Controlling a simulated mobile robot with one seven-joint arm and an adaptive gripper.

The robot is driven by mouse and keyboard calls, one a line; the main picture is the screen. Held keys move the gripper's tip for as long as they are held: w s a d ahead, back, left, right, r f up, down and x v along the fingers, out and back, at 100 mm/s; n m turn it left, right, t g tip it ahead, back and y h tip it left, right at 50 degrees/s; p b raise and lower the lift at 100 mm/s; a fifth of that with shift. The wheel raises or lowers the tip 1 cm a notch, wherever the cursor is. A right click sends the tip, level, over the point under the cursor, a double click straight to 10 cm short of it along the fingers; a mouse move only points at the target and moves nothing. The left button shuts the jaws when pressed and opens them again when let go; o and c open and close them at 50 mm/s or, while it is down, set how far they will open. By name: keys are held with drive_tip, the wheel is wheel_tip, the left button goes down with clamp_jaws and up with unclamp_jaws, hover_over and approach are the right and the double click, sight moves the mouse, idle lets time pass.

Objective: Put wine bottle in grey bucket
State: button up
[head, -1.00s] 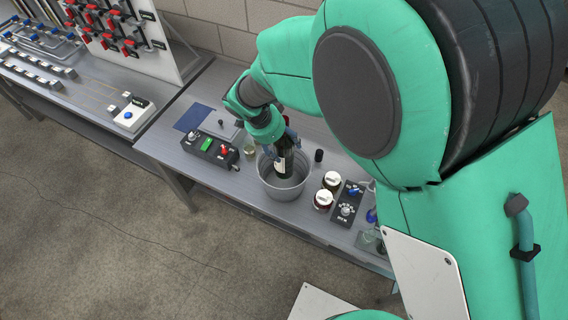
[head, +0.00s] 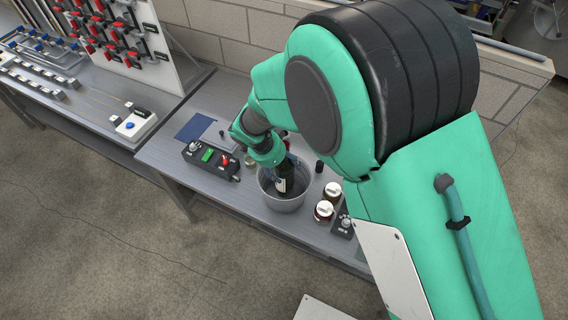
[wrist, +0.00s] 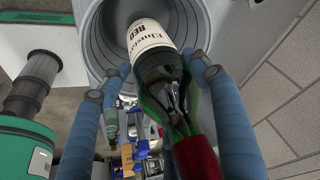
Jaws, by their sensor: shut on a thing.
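The wine bottle (head: 284,181) is dark green with a white label and a red neck. Its lower part is inside the grey bucket (head: 287,207) on the bench; in the head view, the bucket's front wall hides the bottle's base. My gripper (head: 281,163) is shut on the bottle from above, just over the bucket's opening. In the wrist view the bottle (wrist: 163,75) lies between the two blue fingers of my gripper (wrist: 158,72), its base end pointing into the bucket's ribbed inside (wrist: 104,35). I cannot tell whether the base touches the bottom.
A control box (head: 210,159) with green and red buttons stands left of the bucket. Two white-lidded jars (head: 324,209) and a dark box (head: 343,226) stand to its right. A small black cylinder (head: 319,166) is behind right. A brick wall (head: 230,35) runs behind the bench.

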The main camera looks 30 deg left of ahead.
idle(0.3)
drive_tip(key=shift+f, duration=1.85)
drive_tip(key=o, duration=2)
drive_tip(key=v, duration=1.2)
